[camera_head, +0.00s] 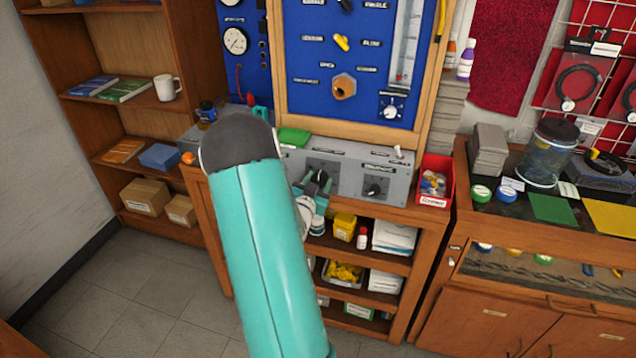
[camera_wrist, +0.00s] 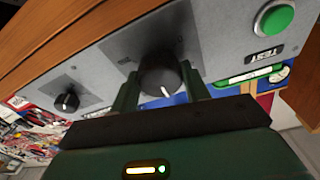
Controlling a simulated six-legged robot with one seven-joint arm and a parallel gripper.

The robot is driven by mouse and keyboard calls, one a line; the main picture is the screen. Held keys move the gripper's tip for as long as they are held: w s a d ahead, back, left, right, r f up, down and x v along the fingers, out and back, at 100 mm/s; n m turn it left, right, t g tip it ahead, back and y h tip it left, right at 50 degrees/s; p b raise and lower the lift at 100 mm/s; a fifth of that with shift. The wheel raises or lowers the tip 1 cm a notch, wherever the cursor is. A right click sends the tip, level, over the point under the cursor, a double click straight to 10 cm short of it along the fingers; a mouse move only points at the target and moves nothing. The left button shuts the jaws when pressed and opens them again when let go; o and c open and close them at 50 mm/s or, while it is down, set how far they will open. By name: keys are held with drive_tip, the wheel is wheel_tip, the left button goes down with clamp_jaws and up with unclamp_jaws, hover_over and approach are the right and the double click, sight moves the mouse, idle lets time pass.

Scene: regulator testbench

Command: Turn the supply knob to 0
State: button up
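A grey control box (camera_head: 345,192) on the bench carries two black knobs. My gripper (camera_head: 318,182) is at the left knob in the head view, which it partly hides. In the wrist view my gripper (camera_wrist: 160,85) has one dark finger on each side of a black knob (camera_wrist: 160,75). The fingers lie close to the knob's sides; I cannot tell whether both touch it. The knob's white pointer mark faces the bottom of the wrist picture. The other knob (camera_head: 376,188) stands free and also shows in the wrist view (camera_wrist: 68,100). I cannot read the knob labels.
A green button marked TEST (camera_wrist: 273,19) is on the same panel. A blue board (camera_head: 350,90) with gauges and valves rises behind the box. A red bin (camera_head: 434,182) stands right of it. A shelf with boxes (camera_head: 145,196) is at left.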

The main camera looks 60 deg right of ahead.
drive_tip(key=shift+c, duration=1.3)
drive_tip(key=n+t, duration=0.1)
drive_tip(key=n, duration=0.6)
drive_tip(key=shift+t, duration=0.4)
drive_tip(key=n, duration=0.4)
drive_tip(key=shift+s+n+t+y, duration=0.1)
drive_tip(key=shift+n+t+y, duration=0.2)
drive_tip(key=shift+t+y, duration=0.1)
drive_tip(key=n+y, duration=0.1)
drive_tip(key=n, duration=0.3)
drive_tip(key=shift+t, duration=0.4)
drive_tip(key=n+y, duration=0.1)
drive_tip(key=n, duration=0.4)
drive_tip(key=shift+r+n, duration=0.1)
drive_tip(key=shift+n, duration=0.3)
drive_tip(key=n+y, duration=0.1)
drive_tip(key=n, duration=0.3)
drive_tip(key=shift+n, duration=0.3)
drive_tip(key=shift+s, duration=0.1)
